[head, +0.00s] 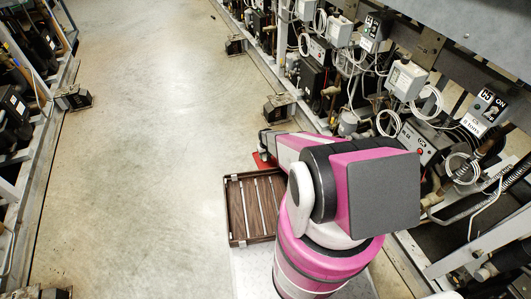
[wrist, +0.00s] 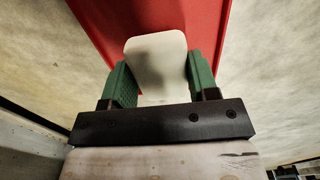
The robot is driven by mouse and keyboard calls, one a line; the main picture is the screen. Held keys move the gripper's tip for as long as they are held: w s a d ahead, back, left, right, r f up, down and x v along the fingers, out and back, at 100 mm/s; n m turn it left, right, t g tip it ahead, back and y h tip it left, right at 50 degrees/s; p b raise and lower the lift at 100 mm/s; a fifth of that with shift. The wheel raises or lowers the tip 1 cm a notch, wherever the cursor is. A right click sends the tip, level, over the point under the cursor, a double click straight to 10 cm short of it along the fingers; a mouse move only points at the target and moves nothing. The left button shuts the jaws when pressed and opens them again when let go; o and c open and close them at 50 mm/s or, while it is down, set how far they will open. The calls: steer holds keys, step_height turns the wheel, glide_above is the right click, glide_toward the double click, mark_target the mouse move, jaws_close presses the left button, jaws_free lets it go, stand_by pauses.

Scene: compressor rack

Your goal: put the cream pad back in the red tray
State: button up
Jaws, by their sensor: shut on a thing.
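The cream pad (wrist: 156,58) is between the two green fingers of my gripper (wrist: 160,82) in the wrist view, which is shut on it. The pad is a pale, flat piece with rounded corners. The red tray (wrist: 205,22) shows behind and around the pad in the wrist view. I cannot tell whether the pad touches it. In the head view only a small red part of the tray (head: 262,161) shows near the end of my arm. My arm hides the rest of the tray, and the pad cannot be made out there.
A dark brown slatted crate (head: 236,226) lies beside my arm, nearer than the red tray. Compressor racks with cables and switch boxes (head: 405,80) line the right, and another rack (head: 25,110) stands at the left. The concrete floor (head: 150,150) between them is clear.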

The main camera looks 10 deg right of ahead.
steer(key=shift+f, duration=0.95)
steer(key=o, duration=1)
steer(key=shift+c, duration=0.6)
steer(key=shift+r, duration=3.55)
